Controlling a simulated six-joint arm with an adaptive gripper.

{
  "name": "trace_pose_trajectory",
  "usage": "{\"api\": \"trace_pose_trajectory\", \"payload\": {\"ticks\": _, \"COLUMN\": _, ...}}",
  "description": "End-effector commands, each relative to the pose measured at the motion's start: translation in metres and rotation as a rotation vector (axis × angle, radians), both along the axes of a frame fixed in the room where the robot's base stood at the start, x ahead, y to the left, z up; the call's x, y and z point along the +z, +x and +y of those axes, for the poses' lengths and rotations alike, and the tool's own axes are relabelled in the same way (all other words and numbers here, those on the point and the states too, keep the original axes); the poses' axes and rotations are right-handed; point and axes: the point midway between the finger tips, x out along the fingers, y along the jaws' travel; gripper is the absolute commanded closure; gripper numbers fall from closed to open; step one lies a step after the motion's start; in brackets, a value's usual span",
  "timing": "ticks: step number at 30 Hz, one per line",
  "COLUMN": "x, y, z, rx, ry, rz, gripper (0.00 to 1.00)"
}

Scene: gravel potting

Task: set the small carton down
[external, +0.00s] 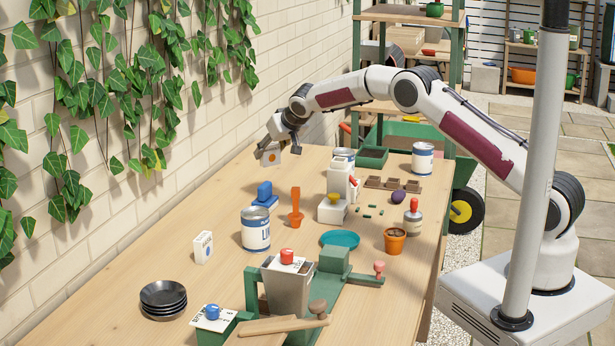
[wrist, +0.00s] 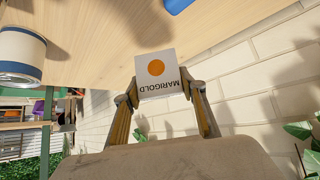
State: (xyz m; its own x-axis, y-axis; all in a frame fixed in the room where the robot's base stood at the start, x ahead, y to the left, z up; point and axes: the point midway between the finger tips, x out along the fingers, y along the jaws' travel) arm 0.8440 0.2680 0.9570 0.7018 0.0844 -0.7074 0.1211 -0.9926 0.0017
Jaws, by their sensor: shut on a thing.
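The small carton (external: 269,157) is white with an orange dot. In the wrist view the carton (wrist: 158,76) reads MARIGOLD and appears upside down in the picture. My gripper (external: 274,146) is shut on it near the brick wall, by the far left side of the table. In the wrist view both fingertips of my gripper (wrist: 161,92) press on the carton's sides. The carton looks raised above the wooden table (external: 130,265); the gap beneath is hard to judge.
Another white carton with a blue mark (external: 203,248) stands near the table's left edge. A blue object (external: 265,196), an orange trowel-like tool (external: 295,208) and a labelled can (external: 256,229) stand nearer the camera. Bare wood lies between the held carton and the blue object.

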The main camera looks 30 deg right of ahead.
Motion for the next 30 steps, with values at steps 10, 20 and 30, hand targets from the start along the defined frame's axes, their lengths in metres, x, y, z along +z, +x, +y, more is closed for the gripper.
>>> {"api": "trace_pose_trajectory", "payload": {"ticks": 10, "x": -0.006, "y": 0.017, "z": -0.033, "rx": -0.12, "ry": 0.0, "rz": 0.0, "gripper": 0.84}}
{"api": "trace_pose_trajectory", "payload": {"ticks": 20, "x": -0.005, "y": 0.018, "z": -0.034, "rx": -0.126, "ry": 0.0, "rz": 0.0, "gripper": 0.84}}
{"api": "trace_pose_trajectory", "payload": {"ticks": 30, "x": -0.028, "y": 0.017, "z": -0.034, "rx": -0.124, "ry": -0.002, "rz": 0.002, "gripper": 0.84}}
